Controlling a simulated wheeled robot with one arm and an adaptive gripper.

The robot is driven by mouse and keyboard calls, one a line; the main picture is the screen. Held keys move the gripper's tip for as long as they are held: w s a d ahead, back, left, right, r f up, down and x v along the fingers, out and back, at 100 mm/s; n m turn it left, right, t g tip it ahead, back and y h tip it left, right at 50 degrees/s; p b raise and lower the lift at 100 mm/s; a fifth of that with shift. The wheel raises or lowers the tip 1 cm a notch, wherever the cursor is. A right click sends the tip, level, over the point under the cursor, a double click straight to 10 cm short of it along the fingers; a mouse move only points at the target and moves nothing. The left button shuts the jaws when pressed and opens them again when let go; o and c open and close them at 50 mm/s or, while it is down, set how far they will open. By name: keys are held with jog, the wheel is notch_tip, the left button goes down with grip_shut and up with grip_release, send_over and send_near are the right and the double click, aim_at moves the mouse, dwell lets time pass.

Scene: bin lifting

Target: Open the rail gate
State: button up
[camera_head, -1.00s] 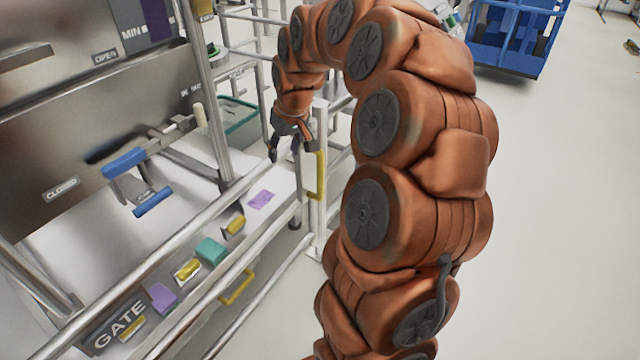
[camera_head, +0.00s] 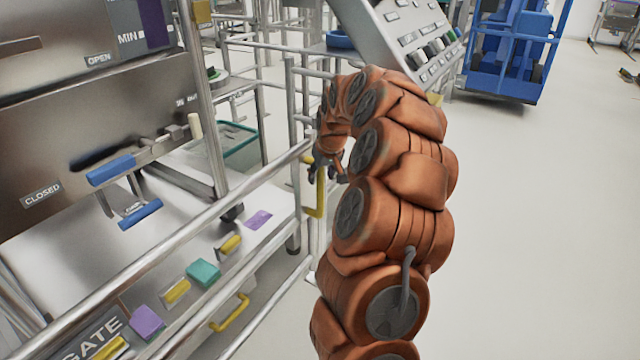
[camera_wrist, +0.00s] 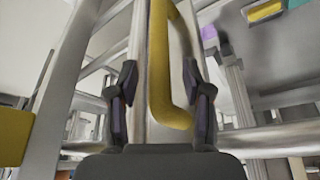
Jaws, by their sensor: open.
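A yellow bar handle (camera_head: 320,202) stands upright on a grey post at the end of the metal rails, right of the machine. In the wrist view the handle (camera_wrist: 172,112) runs vertically between my two dark fingers and bends near its lower end. My gripper (camera_head: 326,172) is at the upper part of the handle in the head view. In the wrist view my gripper (camera_wrist: 160,66) is open, with visible gaps between the handle and both fingers. How deep the handle sits between them is unclear. A GATE label (camera_head: 98,340) is at the lower left.
Metal rails (camera_head: 190,230) run diagonally in front of the machine. A slanted control panel (camera_head: 410,40) stands behind my arm, and a blue cart (camera_head: 510,50) is at the back right. The floor (camera_head: 540,230) on the right is clear.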

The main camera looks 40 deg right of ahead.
jog(key=x, duration=0.3)
jog(key=shift+f, duration=0.1)
grip_shut()
dwell(0.4)
